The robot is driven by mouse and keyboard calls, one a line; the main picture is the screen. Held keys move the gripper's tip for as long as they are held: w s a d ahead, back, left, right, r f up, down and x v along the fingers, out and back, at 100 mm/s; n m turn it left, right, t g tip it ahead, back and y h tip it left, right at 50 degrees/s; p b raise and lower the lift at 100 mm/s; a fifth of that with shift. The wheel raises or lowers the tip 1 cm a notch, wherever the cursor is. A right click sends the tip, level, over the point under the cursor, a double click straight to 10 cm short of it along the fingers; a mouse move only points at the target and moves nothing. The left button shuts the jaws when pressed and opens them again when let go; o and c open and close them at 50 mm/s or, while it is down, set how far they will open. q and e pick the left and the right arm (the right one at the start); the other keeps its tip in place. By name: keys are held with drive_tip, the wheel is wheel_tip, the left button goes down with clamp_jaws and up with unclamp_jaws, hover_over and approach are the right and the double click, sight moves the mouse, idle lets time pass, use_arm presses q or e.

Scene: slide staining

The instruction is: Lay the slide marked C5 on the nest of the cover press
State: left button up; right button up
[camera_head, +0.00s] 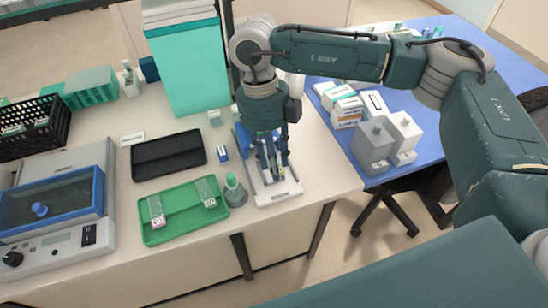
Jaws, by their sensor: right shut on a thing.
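My right gripper (272,175) comes down from above over the cover press (286,192), a white base with blue parts near the table's front edge. Its fingers are shut on what looks like a slide, mostly hidden by the fingers and too small to read. The fingers cover much of the press's nest, so I cannot tell whether the slide touches it. My left gripper is not in view.
A green tray (184,227) holds two slides, left of the press. A grey-green conical bottle (234,190) stands between them. Behind are a black tray (150,176) and a tall teal box (186,75). A blue-lidded device (92,240) stands left.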

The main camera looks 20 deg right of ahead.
drive_tip(key=shift+w+b+x, duration=0.15)
drive_tip(key=shift+b+x, duration=0.15)
drive_tip(key=shift+x, duration=0.45)
drive_tip(key=shift+w+b+x, duration=0.15)
drive_tip(key=shift+b+x, duration=0.15)
drive_tip(key=shift+x, duration=0.4)
drive_tip(key=shift+w+b+x, duration=0.1)
drive_tip(key=shift+b+x, duration=0.4)
drive_tip(key=shift+x, duration=0.15)
drive_tip(key=shift+w+b+x, duration=0.15)
drive_tip(key=shift+b+x, duration=0.35)
drive_tip(key=shift+x, duration=0.1)
drive_tip(key=shift+s+a, duration=0.15)
drive_tip(key=o, duration=1.3)
drive_tip(key=shift+f, duration=0.1)
drive_tip(key=shift+c, duration=0.2)
drive_tip(key=v, duration=1.2)
